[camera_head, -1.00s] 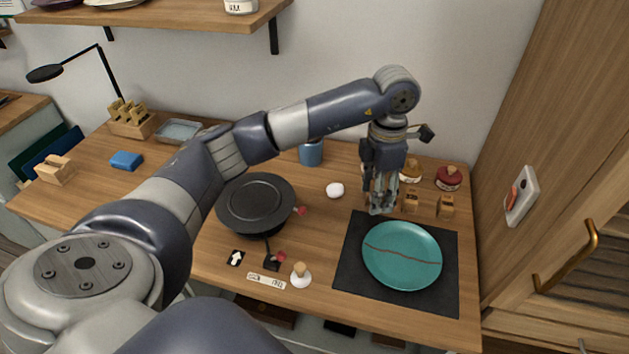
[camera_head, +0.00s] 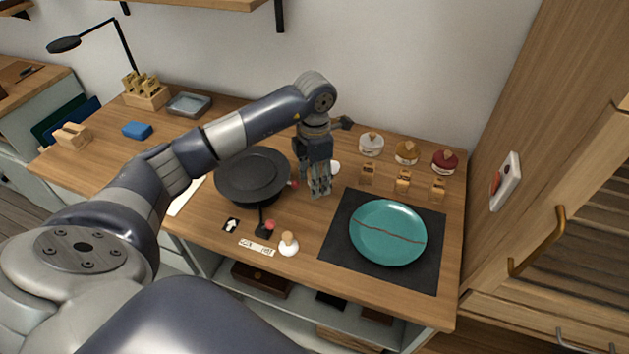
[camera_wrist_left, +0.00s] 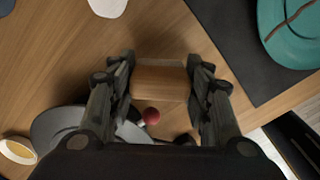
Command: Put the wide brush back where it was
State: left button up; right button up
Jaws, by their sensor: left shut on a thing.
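My left gripper (camera_head: 319,187) is over the table between the black turntable and the dark mat. In the left wrist view its fingers are shut on a light wooden block-shaped piece (camera_wrist_left: 160,80). This may be the wide brush; its bristles are not visible. In the head view the held piece is hidden by the fingers. A wooden rack (camera_head: 146,100) with several wooden pieces stands at the back left. A slotted wooden block (camera_head: 72,136) stands at the left end. My right gripper is not in view.
A teal plate (camera_head: 388,232) with a seam lies on the dark mat (camera_head: 341,246). Small wooden blocks (camera_head: 403,182) and jars (camera_head: 406,153) stand behind it. The turntable (camera_head: 253,177), blue sponge (camera_head: 137,130) and grey tray (camera_head: 188,105) lie leftward. A lamp (camera_head: 65,45) overhangs the back left.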

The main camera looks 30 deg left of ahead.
pick_arm(q)
notch_tip(320, 180, down, 2)
jog(key=shift+f, duration=0.1)
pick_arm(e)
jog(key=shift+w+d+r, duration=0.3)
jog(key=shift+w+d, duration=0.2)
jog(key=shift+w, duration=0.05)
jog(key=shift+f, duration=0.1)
